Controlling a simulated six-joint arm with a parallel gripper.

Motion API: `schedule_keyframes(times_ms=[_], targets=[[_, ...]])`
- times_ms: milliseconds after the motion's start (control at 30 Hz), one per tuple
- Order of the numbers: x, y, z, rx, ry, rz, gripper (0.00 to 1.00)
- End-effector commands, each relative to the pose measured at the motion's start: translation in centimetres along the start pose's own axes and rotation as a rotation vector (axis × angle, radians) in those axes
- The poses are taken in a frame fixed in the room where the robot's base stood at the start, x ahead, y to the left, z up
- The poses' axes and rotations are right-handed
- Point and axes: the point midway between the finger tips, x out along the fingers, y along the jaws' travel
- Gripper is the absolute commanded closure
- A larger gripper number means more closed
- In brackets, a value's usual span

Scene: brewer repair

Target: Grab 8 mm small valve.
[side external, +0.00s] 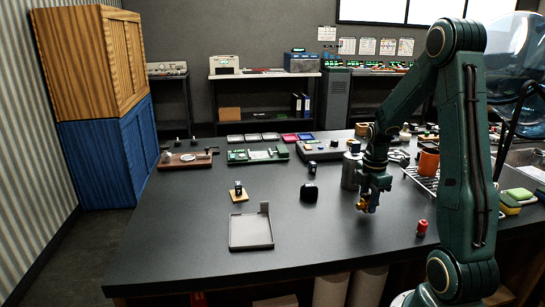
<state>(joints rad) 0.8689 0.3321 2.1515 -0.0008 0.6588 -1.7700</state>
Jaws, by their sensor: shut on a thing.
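My gripper (368,204) hangs pointing down above the right part of the dark table. It is shut on a small brass-yellow piece (362,206), which looks like the small valve. The piece is too small in this view to read its size or its exact shape. The fingers partly hide it. I cannot tell for sure how far it is above the table top.
A grey tray (250,232) lies at the front left of the table. A black item (309,192) and a small wooden stand (238,195) are behind it. A red canister (422,228) stands right of the gripper. An orange cup (428,161) stands farther back. The front middle is clear.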

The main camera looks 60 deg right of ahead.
Motion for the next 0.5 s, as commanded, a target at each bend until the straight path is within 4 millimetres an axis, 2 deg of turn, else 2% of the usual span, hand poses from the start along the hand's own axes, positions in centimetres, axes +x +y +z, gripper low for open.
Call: schedule_keyframes(times_ms=[267, 500], targets=[[-4.2, 0.1, 0.0, 0.0, -0.002, 0.008, 0.96], [-9.5, 0.1, 0.0, 0.0, -0.002, 0.008, 0.96]])
